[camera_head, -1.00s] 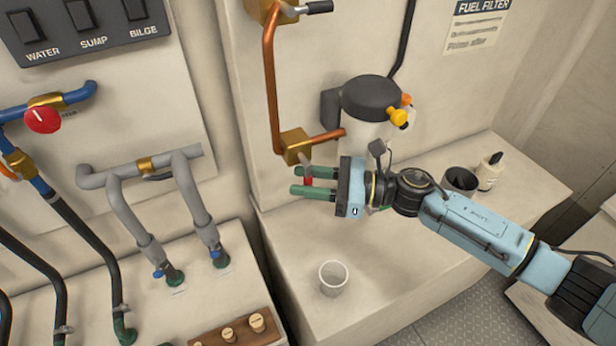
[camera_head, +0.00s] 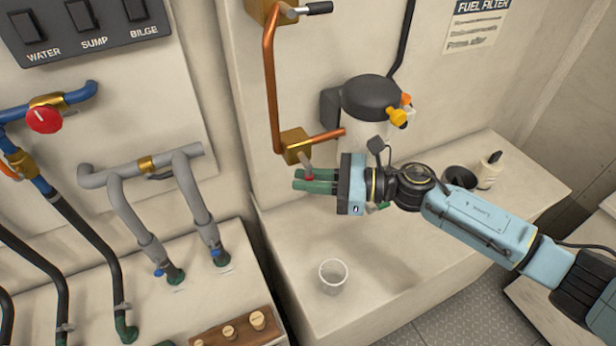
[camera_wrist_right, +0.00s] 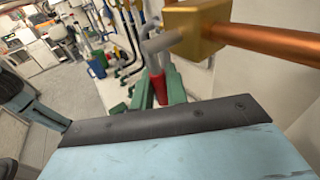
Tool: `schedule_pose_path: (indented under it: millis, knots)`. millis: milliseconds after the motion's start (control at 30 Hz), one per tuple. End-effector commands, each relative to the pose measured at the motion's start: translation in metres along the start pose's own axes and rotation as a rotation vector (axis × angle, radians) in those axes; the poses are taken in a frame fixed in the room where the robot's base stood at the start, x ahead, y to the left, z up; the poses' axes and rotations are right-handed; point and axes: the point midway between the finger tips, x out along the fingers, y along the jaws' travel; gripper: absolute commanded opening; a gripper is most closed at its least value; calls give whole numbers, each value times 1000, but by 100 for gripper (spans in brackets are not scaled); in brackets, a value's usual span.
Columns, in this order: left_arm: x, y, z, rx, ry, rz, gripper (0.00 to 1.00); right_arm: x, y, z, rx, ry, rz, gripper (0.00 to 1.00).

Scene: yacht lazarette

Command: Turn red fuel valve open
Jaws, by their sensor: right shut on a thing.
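The fuel valve has a brass body (camera_head: 296,146) on the copper pipe, with a short grey lever hanging down to a red grip (camera_head: 309,178). My right gripper (camera_head: 311,181) comes in from the right with its green fingers shut on the red grip. In the right wrist view, the red grip (camera_wrist_right: 158,88) sits between the green fingers, below the brass valve body (camera_wrist_right: 197,30). The lever points down, across the line of the copper pipe. The fingers partly hide the grip. My left gripper is not in view.
A fuel filter (camera_head: 368,110) with a dark cap stands behind my right wrist. A dark cup (camera_head: 460,180) and a small bottle (camera_head: 489,171) stand right. A round red knob (camera_head: 43,119) is on the blue pipe at left.

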Motion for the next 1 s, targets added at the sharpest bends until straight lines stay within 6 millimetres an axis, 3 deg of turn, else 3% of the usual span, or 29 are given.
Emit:
schedule_pose_path:
  millis: [500, 1000]
  knots:
    - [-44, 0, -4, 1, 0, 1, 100, -13, -8, 7, -208, 305, 1, 0]
    - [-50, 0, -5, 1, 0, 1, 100, -18, -12, 6, -304, 454, -1, 0]
